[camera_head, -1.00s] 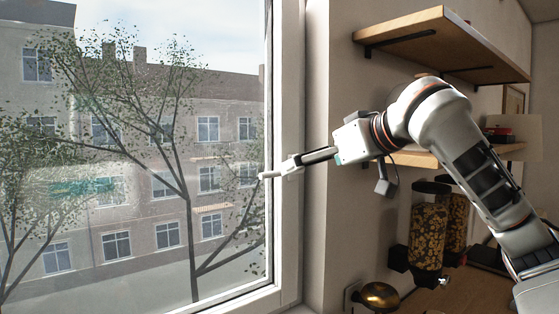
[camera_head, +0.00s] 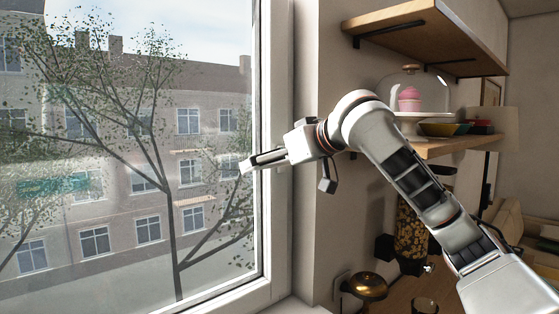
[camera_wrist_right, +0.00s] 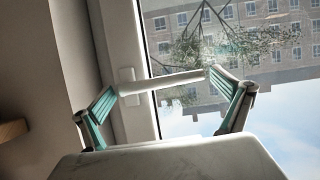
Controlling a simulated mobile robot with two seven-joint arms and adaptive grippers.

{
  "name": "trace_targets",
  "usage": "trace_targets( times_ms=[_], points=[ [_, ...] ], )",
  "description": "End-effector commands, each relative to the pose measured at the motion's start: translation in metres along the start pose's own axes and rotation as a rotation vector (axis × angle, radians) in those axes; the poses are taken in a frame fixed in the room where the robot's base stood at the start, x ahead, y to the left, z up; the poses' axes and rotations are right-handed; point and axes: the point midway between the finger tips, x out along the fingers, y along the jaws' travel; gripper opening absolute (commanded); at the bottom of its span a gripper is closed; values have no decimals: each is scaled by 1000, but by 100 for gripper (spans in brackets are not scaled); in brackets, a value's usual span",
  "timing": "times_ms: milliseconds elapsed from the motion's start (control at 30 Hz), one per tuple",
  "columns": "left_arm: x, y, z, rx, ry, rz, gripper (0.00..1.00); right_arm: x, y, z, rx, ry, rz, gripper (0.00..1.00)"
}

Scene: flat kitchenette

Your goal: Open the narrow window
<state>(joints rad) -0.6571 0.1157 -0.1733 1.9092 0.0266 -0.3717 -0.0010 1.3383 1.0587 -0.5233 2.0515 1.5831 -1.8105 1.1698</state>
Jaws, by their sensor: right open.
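The window has a white frame (camera_head: 274,235) and a large glass pane (camera_head: 105,215); the frame fills the left and middle of the head view. Its white handle (camera_wrist_right: 165,82) sticks out sideways from a small base plate on the frame in the right wrist view. The handle's end (camera_head: 245,167) shows at the gripper's tip in the head view. My right gripper (camera_wrist_right: 163,84) is open, with one teal-padded finger near each end of the handle. I cannot tell whether either finger touches it. My left gripper is not in view.
Right of the window is a wall with an upper wooden shelf (camera_head: 430,35) and a lower shelf (camera_head: 450,147) holding a pink cupcake under a glass dome (camera_head: 408,98) and bowls. Below stand a cereal dispenser (camera_head: 411,232) and a gold bell-like object (camera_head: 369,286).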

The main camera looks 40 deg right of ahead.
Motion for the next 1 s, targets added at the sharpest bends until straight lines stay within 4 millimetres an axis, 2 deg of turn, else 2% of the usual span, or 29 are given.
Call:
trace_targets(
  times_ms=[233,267,333,367,567,1000],
  points=[
    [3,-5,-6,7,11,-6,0,1,0,0,0,1,0,100],
    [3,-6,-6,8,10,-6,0,1,0,0,0,1,1,95],
    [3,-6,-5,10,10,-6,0,1,0,0,0,1,1,77],
    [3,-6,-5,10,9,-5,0,1,0,0,0,1,1,73],
    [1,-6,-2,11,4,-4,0,-2,0,0,0,2,5,73],
    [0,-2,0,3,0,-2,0,-24,-2,8,12,2,38,73]
  ],
)
